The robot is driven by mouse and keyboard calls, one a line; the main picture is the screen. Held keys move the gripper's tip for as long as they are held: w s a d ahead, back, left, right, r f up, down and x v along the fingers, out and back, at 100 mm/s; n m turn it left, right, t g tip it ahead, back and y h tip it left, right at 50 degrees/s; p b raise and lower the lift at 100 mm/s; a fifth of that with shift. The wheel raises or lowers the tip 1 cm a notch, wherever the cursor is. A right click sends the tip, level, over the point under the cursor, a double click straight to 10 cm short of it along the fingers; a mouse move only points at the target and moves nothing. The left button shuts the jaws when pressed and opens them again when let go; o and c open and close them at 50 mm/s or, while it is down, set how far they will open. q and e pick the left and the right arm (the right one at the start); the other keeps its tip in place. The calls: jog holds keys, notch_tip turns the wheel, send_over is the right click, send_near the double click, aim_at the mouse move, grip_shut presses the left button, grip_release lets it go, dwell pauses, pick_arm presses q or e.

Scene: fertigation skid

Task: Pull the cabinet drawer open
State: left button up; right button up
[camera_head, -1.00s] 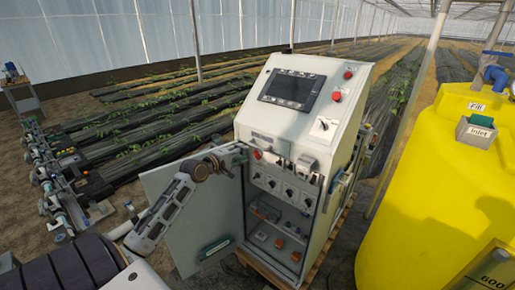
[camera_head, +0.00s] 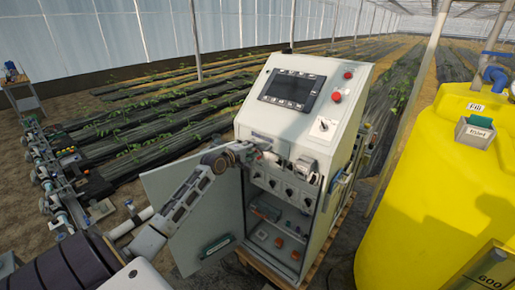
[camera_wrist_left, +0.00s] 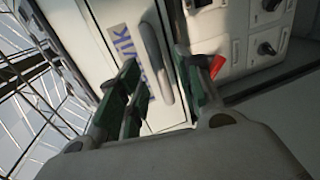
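The grey control cabinet (camera_head: 290,125) stands in the middle of the head view, its lower door swung open to the left. Its drawer front (camera_wrist_left: 95,50), pale with blue lettering, fills the upper left of the left wrist view. A grey bar handle (camera_wrist_left: 156,62) is on that front. My left gripper (camera_wrist_left: 158,92) is open, with its green-padded fingers to either side of the handle in that picture. Whether they touch it is unclear. In the head view my left gripper (camera_head: 254,150) is at the cabinet's upper front and partly hides the drawer. My right gripper is out of view.
The open door (camera_head: 205,225) hangs below and behind my left arm. Black knobs (camera_head: 288,190) sit on the panel just below the drawer. A yellow tank (camera_head: 440,190) stands at the right. A pipe assembly (camera_head: 60,190) lies at the left.

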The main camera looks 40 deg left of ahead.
pick_arm(q)
jog(key=shift+x, duration=1.7)
grip_shut()
